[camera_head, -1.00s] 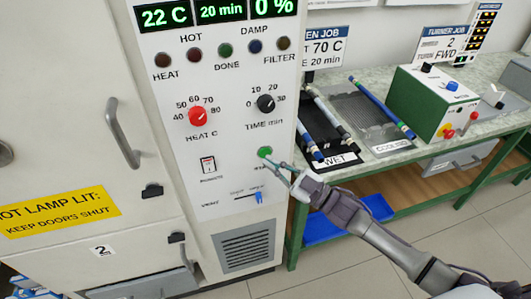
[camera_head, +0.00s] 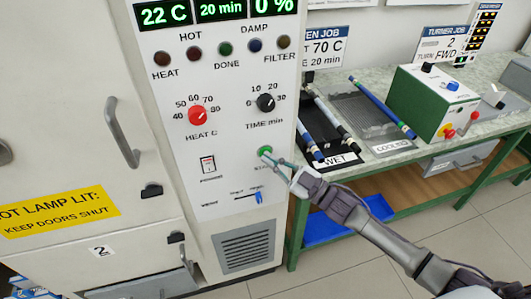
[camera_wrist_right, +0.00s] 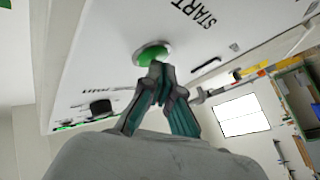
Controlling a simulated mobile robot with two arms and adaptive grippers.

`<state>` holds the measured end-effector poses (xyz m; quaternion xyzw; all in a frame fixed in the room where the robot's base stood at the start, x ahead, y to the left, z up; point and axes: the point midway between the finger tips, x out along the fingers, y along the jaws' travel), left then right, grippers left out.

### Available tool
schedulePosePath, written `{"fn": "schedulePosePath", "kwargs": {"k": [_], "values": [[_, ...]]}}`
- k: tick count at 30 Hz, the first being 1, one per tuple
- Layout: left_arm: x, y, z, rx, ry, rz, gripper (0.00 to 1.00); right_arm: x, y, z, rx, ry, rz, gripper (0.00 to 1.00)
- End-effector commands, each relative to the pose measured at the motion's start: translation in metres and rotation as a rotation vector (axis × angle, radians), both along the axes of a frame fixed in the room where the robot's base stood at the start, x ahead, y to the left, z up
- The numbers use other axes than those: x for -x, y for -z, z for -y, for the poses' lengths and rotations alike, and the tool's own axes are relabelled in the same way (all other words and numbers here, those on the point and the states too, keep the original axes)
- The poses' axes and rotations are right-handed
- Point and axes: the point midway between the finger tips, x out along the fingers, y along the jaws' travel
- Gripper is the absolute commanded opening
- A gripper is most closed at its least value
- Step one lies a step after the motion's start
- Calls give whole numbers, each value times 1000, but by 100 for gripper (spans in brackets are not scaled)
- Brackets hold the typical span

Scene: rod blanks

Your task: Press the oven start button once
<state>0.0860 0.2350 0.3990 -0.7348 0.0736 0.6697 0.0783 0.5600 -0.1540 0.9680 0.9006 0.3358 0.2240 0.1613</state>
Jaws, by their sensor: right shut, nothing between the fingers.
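The oven's green start button (camera_head: 264,151) sits on the white control panel (camera_head: 230,130), below the time dial. My right gripper (camera_head: 265,160) is shut and empty, with its fingertips at the lower edge of the button. In the right wrist view the button (camera_wrist_right: 152,54) shows beneath the word START, and the closed fingertips (camera_wrist_right: 158,72) overlap its edge. I cannot tell whether they touch it or whether the button is pushed in. The display (camera_head: 220,10) reads 22 C, 20 min and 0 %. My left gripper is not in view.
A red heat dial (camera_head: 197,114), a black time dial (camera_head: 265,103), a rocker switch (camera_head: 208,164) and a blue slider (camera_head: 259,197) surround the button. A bench with a wet rack (camera_head: 335,158), a cooled rack (camera_head: 385,147) and a green box (camera_head: 430,100) stands right.

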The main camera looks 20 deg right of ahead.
Motion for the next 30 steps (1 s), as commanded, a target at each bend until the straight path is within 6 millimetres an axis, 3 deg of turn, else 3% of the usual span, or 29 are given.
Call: {"fn": "schedulePosePath", "kwargs": {"k": [17, 30], "values": [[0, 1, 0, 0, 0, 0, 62, -4, -1, 0, 0, 0, 0, 0], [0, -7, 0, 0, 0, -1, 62, 12, -1, 0, 0, 0, 0, 0]]}}
